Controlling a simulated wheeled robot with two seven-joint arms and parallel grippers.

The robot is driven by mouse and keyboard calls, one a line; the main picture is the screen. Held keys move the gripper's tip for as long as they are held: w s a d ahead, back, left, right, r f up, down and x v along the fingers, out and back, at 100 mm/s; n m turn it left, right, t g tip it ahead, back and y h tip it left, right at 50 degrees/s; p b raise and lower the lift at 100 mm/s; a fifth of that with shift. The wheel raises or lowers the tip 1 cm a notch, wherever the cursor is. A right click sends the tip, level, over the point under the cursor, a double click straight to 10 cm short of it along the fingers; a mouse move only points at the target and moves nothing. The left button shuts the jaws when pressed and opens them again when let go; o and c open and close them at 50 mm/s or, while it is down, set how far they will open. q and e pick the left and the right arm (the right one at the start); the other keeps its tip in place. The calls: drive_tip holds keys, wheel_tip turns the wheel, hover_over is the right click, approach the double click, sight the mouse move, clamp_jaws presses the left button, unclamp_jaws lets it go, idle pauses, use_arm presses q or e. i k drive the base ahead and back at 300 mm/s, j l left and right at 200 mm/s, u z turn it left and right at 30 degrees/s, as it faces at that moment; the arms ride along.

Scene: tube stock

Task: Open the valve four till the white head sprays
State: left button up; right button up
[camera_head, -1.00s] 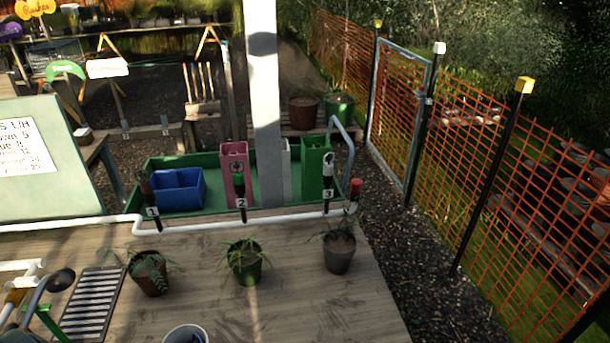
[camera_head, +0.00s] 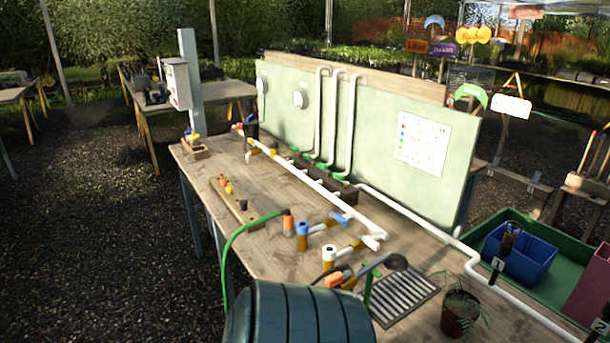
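A white pipe manifold (camera_head: 315,188) runs along the wooden workbench (camera_head: 215,170). Yellow-orange fittings branch from it, with a blue handle (camera_head: 338,218) near its front end. In front stand a blue upright fitting (camera_head: 302,235) and a white-topped upright fitting (camera_head: 328,257). I cannot tell which fitting is valve four, nor which part is the white head. No spray is visible. Black stakes or spouts at the right carry the numbers 1 (camera_head: 498,264) and 2. Neither gripper is in view.
A teal ribbed barrel (camera_head: 298,316) stands at the bench's front, with a green hose (camera_head: 232,250) arching beside it. A green panel (camera_head: 375,125) with a white chart (camera_head: 422,141) stands behind. A potted plant (camera_head: 458,315) is at the lower right. Gravel lies open at left.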

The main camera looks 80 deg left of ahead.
sight(337, 175)
drive_tip(key=u, duration=1.9)
drive_tip(key=i+j, duration=0.1)
drive_tip(key=j, duration=0.25)
drive_tip(key=i+j, duration=0.1)
drive_tip(key=j, duration=0.3)
drive_tip(key=i+j, duration=0.1)
drive_tip(key=j, duration=0.25)
drive_tip(key=i+j, duration=0.1)
drive_tip(key=j, duration=0.3)
drive_tip(key=i+j, duration=0.1)
drive_tip(key=j, duration=0.25)
drive_tip(key=i+j+z, duration=0.3)
drive_tip(key=j+z, duration=0.3)
drive_tip(key=j, duration=0.15)
